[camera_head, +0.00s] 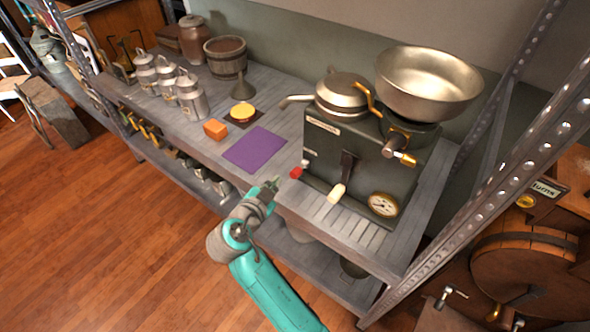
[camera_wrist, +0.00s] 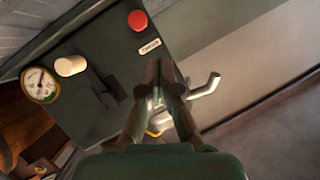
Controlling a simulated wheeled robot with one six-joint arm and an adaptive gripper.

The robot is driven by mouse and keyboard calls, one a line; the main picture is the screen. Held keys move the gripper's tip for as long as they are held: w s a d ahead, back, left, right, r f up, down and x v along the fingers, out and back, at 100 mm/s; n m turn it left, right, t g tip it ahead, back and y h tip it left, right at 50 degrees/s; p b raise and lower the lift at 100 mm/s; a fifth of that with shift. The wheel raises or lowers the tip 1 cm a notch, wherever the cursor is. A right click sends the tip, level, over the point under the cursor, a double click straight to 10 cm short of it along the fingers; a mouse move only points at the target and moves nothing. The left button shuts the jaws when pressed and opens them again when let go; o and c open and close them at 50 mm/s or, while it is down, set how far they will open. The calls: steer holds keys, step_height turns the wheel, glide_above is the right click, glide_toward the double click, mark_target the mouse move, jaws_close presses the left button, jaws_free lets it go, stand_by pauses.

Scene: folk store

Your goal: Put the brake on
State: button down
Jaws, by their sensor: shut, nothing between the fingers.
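A dark grey-green machine (camera_head: 325,150) with a metal bowl on top stands at the shelf's right end. On its front are a red knob (camera_head: 296,172) at lower left, a cream-knobbed handle (camera_head: 336,193), a black lever-like part (camera_head: 347,165) and a round gauge (camera_head: 383,205). Which part is the brake, I cannot tell. My gripper (camera_head: 268,188) is shut and empty, left of the red knob and apart from it. In the wrist view my gripper (camera_wrist: 160,72) points at the machine, with the red knob (camera_wrist: 138,20), cream knob (camera_wrist: 70,66) and gauge (camera_wrist: 41,86) beyond it.
A purple mat (camera_head: 254,150), an orange block (camera_head: 215,129) and a yellow disc (camera_head: 242,111) lie left of the machine on the shelf (camera_head: 290,135). Milk cans (camera_head: 190,97) stand farther back. A perforated metal post (camera_head: 500,165) rises at right. The floor before the shelf is clear.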

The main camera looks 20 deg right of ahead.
steer(key=s+d+r+m+g+h, duration=0.1)
steer(key=s+d+r+h, duration=0.1)
glide_above(300, 169)
steer(key=s, duration=0.4)
step_height(300, 169, down, 3)
steer(key=shift+m, duration=0.3)
steer(key=shift+w+a+f, duration=0.25)
steer(key=shift+a+f, duration=0.1)
steer(key=shift+f, duration=0.25)
steer(key=shift+w+a+f, duration=0.25)
steer(key=shift+a+f, duration=0.05)
steer(key=shift+f, duration=0.25)
steer(key=shift+w+a+f, duration=0.25)
steer(key=shift+a+f, duration=0.1)
steer(key=shift+f, duration=0.25)
steer(key=shift+s+a+f+t+h, duration=0.1)
steer(key=shift+a+f+t+h, duration=0.05)
steer(key=shift+f+t+h, duration=0.2)
steer(key=shift+s+a+f+t+h, duration=0.15)
steer(key=shift+f+h, duration=0.15)
steer(key=shift+f, duration=0.35)
steer(key=shift+f+t+h, duration=0.15)
steer(key=shift+f+h, duration=0.1)
steer(key=shift+f, duration=0.35)
steer(key=shift+s+a+f+t+h, duration=0.15)
steer(key=shift+f+h, duration=0.15)
steer(key=shift+f, duration=0.35)
steer(key=shift+w+f, duration=0.1)
steer(key=shift+f, duration=0.1)
